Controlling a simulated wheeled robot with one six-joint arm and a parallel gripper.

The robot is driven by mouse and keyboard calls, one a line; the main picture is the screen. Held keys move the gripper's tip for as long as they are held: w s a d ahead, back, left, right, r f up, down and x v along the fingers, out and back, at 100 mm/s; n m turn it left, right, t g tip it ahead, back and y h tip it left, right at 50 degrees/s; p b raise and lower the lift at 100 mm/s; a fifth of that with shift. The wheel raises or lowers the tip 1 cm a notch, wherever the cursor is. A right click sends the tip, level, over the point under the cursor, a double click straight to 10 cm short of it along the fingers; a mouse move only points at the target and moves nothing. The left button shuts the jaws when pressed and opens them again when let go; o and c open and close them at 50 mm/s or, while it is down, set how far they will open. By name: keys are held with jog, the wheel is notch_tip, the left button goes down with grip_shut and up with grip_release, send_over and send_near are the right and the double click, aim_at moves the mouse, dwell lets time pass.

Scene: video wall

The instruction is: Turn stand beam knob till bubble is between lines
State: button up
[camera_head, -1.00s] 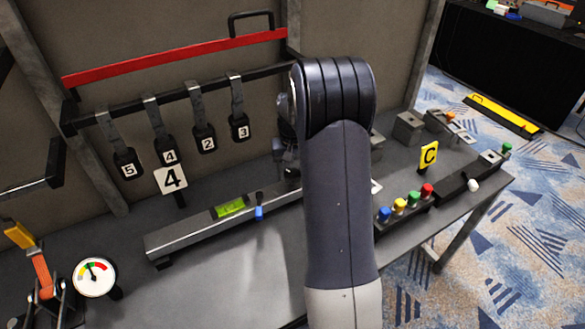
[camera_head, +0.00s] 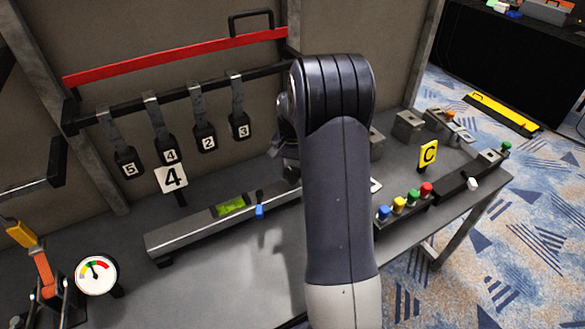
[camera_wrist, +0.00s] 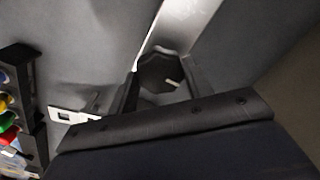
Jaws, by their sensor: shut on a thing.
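The stand beam (camera_head: 185,233) is a long grey bar lying across the bench in the head view, with a bright green bubble vial (camera_head: 231,206) set in its top. A small blue piece (camera_head: 259,211) sits at its front side, right of the vial. The bubble's place against the lines is too small to read. A dark, faceted knob (camera_wrist: 158,70) with a pale mark shows at the beam's end in the wrist view. My gripper (camera_wrist: 163,88) is shut on this knob, one finger on each side. In the head view my arm hides the knob and the beam's right end.
A round gauge (camera_head: 96,274) is at front left. Coloured buttons (camera_head: 412,196) and a yellow "C" sign (camera_head: 428,154) are to the right. The bench before the beam is clear.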

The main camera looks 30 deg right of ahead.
aim_at(293, 171)
jog(key=shift+s+f, duration=0.15)
jog(key=shift+f, duration=0.15)
jog(key=o, duration=1)
jog(key=shift+r, duration=0.15)
jog(key=shift+r, duration=0.1)
notch_tip(293, 171, up, 11)
jog(key=shift+d+f, duration=0.1)
jog(key=shift+f, duration=0.1)
jog(key=shift+w, duration=0.2)
notch_tip(293, 171, down, 10)
jog(key=shift+f, duration=0.4)
jog(key=shift+r, duration=0.1)
